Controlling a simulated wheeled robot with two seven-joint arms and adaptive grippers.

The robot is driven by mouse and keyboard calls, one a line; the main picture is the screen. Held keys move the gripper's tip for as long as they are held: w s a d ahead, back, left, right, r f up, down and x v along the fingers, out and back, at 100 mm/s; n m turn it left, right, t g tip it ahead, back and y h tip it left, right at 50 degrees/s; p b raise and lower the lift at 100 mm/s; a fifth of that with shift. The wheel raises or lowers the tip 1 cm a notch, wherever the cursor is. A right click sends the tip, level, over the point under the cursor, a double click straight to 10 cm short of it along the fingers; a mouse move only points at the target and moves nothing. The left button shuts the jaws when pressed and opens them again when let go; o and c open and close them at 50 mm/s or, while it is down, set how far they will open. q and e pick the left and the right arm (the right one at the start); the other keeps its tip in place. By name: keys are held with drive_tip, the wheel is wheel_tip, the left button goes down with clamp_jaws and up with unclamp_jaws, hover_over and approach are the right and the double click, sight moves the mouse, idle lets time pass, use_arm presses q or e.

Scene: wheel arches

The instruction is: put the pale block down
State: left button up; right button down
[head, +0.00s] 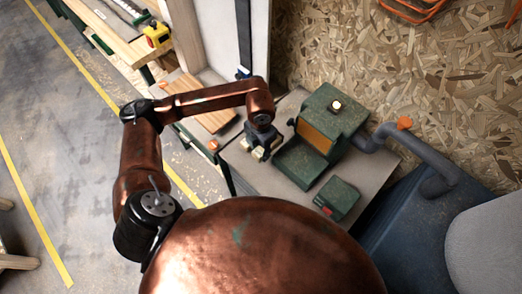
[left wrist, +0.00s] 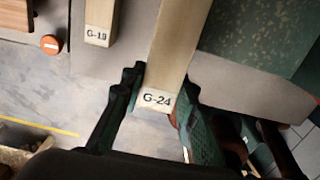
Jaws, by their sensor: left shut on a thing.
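The pale block (left wrist: 178,48) is a long light wooden piece with "G-24" on its near end. My left gripper (left wrist: 160,84) is shut on it, one dark finger on each side of the labelled end. In the head view my left gripper (head: 262,146) is over the grey bench (head: 238,168), left of the green machine; the block is mostly hidden there. I cannot tell whether the block touches the bench. My right gripper is not in view.
A second pale block (left wrist: 101,22), marked "G-19", is to the left. The green machine (head: 331,117) with a grey hose (head: 425,155) and a small green box (head: 341,197) stand on the bench. Wooden boards (head: 205,112) lie behind. An orange disc (left wrist: 50,44) is at the bench edge.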

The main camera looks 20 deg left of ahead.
use_arm(q)
drive_tip(key=w+f, duration=0.1)
drive_tip(key=w+a+f, duration=0.1)
drive_tip(key=f, duration=0.1)
drive_tip(key=w+f, duration=0.2)
drive_tip(key=shift+a+f, duration=0.25)
drive_tip(key=shift+a, duration=0.15)
drive_tip(key=shift+w+a+f+p, duration=0.15)
drive_tip(key=shift+f+p, duration=0.15)
drive_tip(key=shift+f, duration=1.4)
drive_tip(key=shift+f, duration=0.1)
drive_tip(key=o, duration=0.9)
wheel_tip(320, 180, up, 12)
drive_tip(key=shift+r+b, duration=0.15)
drive_tip(key=shift+b, duration=0.25)
